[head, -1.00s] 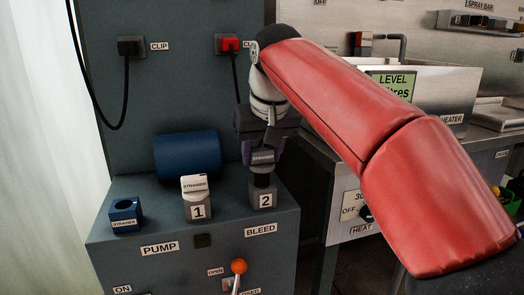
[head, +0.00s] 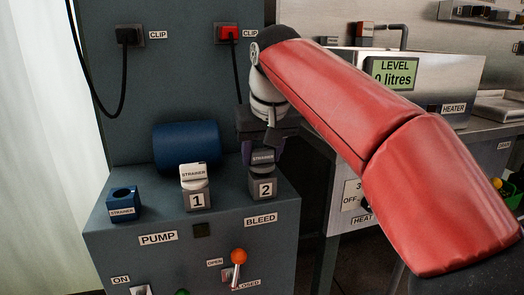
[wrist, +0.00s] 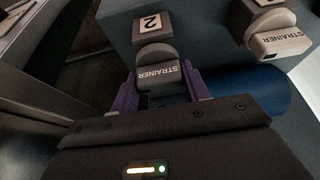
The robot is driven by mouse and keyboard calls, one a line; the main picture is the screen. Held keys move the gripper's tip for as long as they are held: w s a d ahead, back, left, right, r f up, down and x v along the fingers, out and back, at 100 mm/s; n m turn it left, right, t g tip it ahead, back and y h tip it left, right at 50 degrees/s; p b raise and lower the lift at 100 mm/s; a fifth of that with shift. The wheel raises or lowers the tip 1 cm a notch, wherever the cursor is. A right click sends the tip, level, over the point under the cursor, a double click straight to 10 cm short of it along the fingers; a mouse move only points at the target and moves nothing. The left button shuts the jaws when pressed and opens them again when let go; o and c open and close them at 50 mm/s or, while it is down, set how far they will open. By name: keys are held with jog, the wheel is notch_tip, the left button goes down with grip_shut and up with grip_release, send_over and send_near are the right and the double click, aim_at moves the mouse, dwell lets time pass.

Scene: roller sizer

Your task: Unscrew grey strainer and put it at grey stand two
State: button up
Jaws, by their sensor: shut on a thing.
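The grey strainer (head: 263,157) is upright between my gripper's purple fingers, at the top of grey stand two (head: 264,189). In the wrist view the strainer (wrist: 158,76) shows its label, and its round lower part meets the stand marked 2 (wrist: 153,23). It looks seated or nearly so; the exact contact is hard to see. My gripper (wrist: 161,80) is shut on the strainer, with one finger on each side. In the head view my gripper (head: 261,154) comes down from above.
Stand one (head: 197,199), just left, holds a pale strainer (head: 194,174). A blue holder (head: 123,204) with an open hole is farther left. A blue cylinder (head: 187,146) lies behind. An orange-knobbed lever (head: 238,257) is on the front panel.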

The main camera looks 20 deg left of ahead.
jog(key=shift+f+b, duration=0.45)
jog(key=shift+f, duration=0.25)
jog(key=o, duration=1.2)
jog(key=shift+o, duration=0.2)
jog(key=shift+r, duration=0.1)
jog(key=p+v, duration=0.2)
jog(key=v, duration=0.5)
jog(key=shift+s+r+p, duration=0.15)
jog(key=shift+r+p, duration=0.15)
jog(key=shift+p, duration=0.05)
